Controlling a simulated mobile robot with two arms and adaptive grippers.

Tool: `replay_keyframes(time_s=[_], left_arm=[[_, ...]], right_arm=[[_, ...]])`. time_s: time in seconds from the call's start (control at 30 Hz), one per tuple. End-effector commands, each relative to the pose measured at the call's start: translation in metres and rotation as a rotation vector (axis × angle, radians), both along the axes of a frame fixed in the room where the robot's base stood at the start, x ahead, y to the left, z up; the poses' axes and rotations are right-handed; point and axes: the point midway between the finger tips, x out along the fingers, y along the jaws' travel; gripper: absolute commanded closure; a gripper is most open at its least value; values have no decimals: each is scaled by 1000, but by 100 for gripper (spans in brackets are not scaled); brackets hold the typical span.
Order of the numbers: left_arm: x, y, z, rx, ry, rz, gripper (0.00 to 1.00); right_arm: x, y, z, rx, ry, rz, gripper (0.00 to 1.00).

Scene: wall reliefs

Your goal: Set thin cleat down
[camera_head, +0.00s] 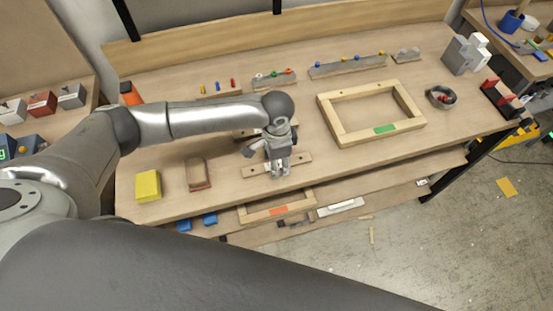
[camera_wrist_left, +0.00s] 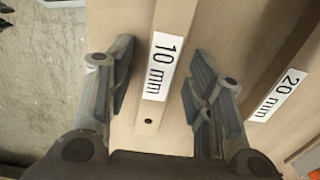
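The thin cleat, a pale wooden strip labelled 10 mm, lies flat on the workbench near its front edge (camera_head: 299,161). In the left wrist view the cleat (camera_wrist_left: 158,98) runs between the fingers, with a small gap visible on each side. My left gripper (camera_head: 279,170) points down over the cleat's middle, its fingers open around it (camera_wrist_left: 160,75). A thicker cleat labelled 20 mm (camera_wrist_left: 285,80) lies beside it, farther back on the bench, partly hidden by my arm in the head view. My right gripper is not in view.
A wooden frame with a green label (camera_head: 345,136) lies to the right on the bench. A sanding-block-like piece (camera_head: 199,173) and a yellow block (camera_head: 148,186) lie to the left. A lower shelf (camera_head: 385,189) holds another frame with an orange label (camera_head: 250,215).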

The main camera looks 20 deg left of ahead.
Motion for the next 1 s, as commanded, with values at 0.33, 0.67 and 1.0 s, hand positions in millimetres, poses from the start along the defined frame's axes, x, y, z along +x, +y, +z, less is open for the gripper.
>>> replay_keyframes(time_s=[0.33,0.67,1.0], left_arm=[[1,-1,19,-2,-2,-2,52],[1,-1,88,-2,-4,0,52],[0,0,122,-1,1,0,52]], right_arm=[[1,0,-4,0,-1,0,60],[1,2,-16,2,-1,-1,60],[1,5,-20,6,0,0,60]])
